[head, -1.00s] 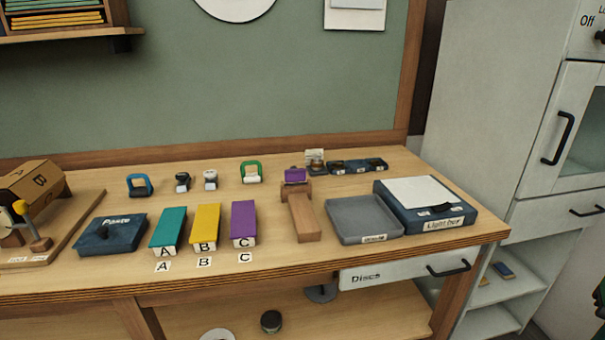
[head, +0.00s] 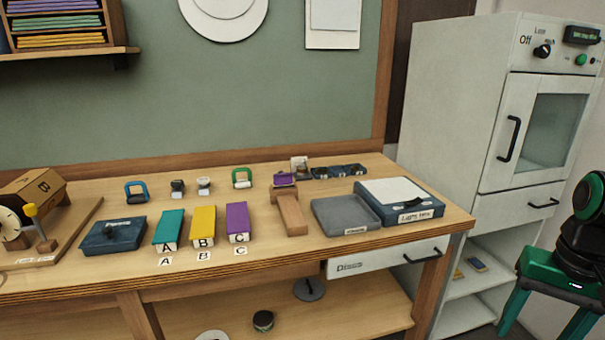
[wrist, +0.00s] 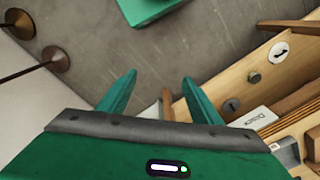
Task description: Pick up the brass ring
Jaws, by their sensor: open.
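I cannot make out a brass ring in either view. My gripper (head: 545,322) is at the right edge of the head view, in front of the white cabinet and right of the bench. It is green with a black joint above it, and its fingers point down. In the wrist view my gripper (wrist: 160,80) is open, its two green fingers spread apart with nothing held between them. Grey floor lies beyond the fingers, with the bench's lower shelf to the right.
The wooden bench (head: 290,243) holds a grey tray (head: 345,215), a light box (head: 408,212), coloured boxes and small tools. Below, a drawer (head: 385,258) is shut. A dark round item (head: 263,321) and grey disc (head: 309,289) lie on the lower shelf. A white cabinet (head: 450,100) stands right.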

